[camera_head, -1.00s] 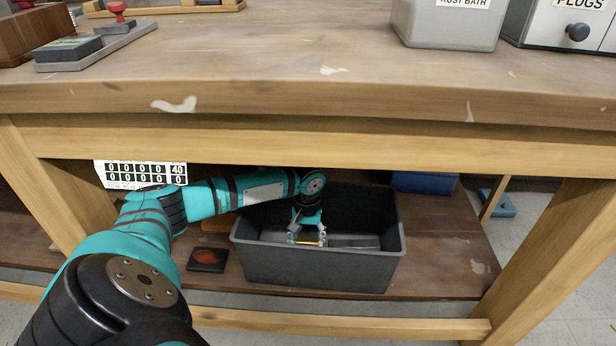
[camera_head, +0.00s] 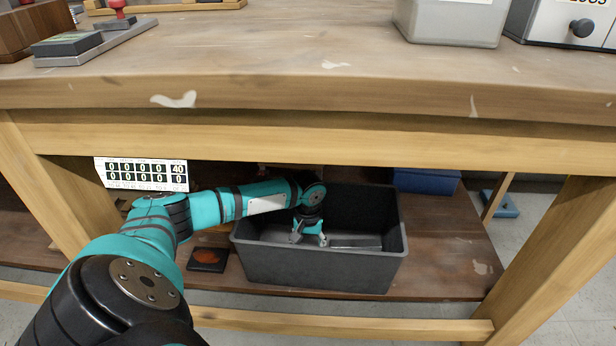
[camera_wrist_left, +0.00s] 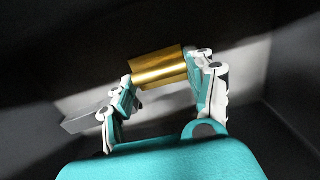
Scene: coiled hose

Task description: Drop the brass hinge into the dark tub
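The dark tub (camera_head: 320,268) stands on the lower shelf under the bench. My left arm reaches under the bench top, and my left gripper (camera_head: 310,241) points down inside the tub, left of its middle. In the left wrist view, the brass hinge (camera_wrist_left: 158,67) shows as a shiny gold piece between the two fingertips of my left gripper (camera_wrist_left: 160,75). Both fingers appear to touch its ends. The tub's front rim hides the hinge in the head view. Dark tub walls surround the gripper in the wrist view. My right gripper is out of view.
A grey flat piece (camera_head: 356,242) lies inside the tub. A dark square with an orange patch (camera_head: 208,259) lies left of the tub. A blue box (camera_head: 427,182) stands behind it to the right. The bench's front rail (camera_head: 320,143) runs above my arm.

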